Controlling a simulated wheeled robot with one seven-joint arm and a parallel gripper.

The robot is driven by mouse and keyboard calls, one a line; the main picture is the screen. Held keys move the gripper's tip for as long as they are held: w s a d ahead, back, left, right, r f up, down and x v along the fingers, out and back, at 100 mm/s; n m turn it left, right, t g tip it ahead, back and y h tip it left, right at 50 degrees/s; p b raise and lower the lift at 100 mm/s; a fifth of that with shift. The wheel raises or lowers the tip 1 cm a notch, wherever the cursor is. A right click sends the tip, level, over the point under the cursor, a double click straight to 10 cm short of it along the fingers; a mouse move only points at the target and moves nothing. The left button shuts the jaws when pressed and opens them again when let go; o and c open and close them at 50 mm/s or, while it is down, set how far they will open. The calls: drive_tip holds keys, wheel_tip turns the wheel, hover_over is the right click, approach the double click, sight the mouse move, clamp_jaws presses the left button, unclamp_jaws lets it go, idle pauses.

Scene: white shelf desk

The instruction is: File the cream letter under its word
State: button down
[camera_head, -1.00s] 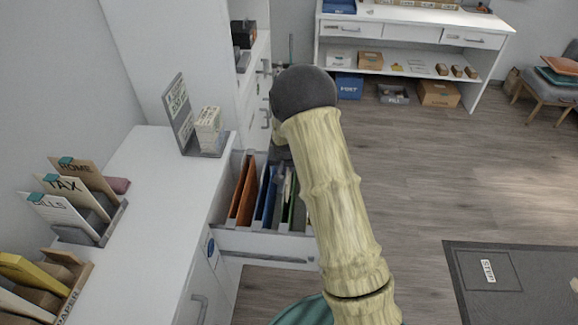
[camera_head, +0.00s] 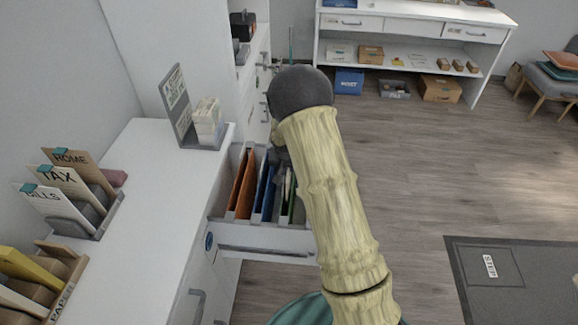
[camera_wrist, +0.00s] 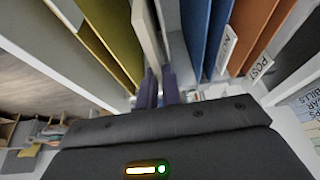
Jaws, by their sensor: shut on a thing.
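My gripper (camera_wrist: 160,88) is over the open drawer (camera_head: 262,236), pointing down among the hanging folders. In the wrist view its dark fingers are shut on a thin pale sheet seen edge-on, which looks like the cream letter (camera_wrist: 147,38). The sheet stands between an olive-yellow folder (camera_wrist: 112,35) on the left and a blue folder (camera_wrist: 195,30) on the right. Orange folders (camera_wrist: 250,35) lie further right. In the head view the orange folder (camera_head: 241,185) and blue folder (camera_head: 264,190) show, but my arm hides much of the gripper. The letter's writing is not readable.
A rack (camera_head: 100,228) with BILLS, TAX and HOME cards stands on the white desk (camera_head: 165,190). A grey stand with a sign (camera_head: 177,103) is near the drawer's back corner. A dark mat (camera_head: 470,290) lies on the floor at right. Open floor surrounds it.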

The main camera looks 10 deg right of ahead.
drive_tip(key=shift+a, duration=0.1)
drive_tip(key=c, duration=1.5)
unclamp_jaws()
drive_tip(key=shift+s, duration=0.1)
drive_tip(key=shift+r, duration=0.4)
drive_tip(key=v, duration=1.6)
drive_tip(key=shift+s+r+p, duration=0.15)
drive_tip(key=shift+r+p, duration=0.05)
drive_tip(key=shift+p, duration=0.2)
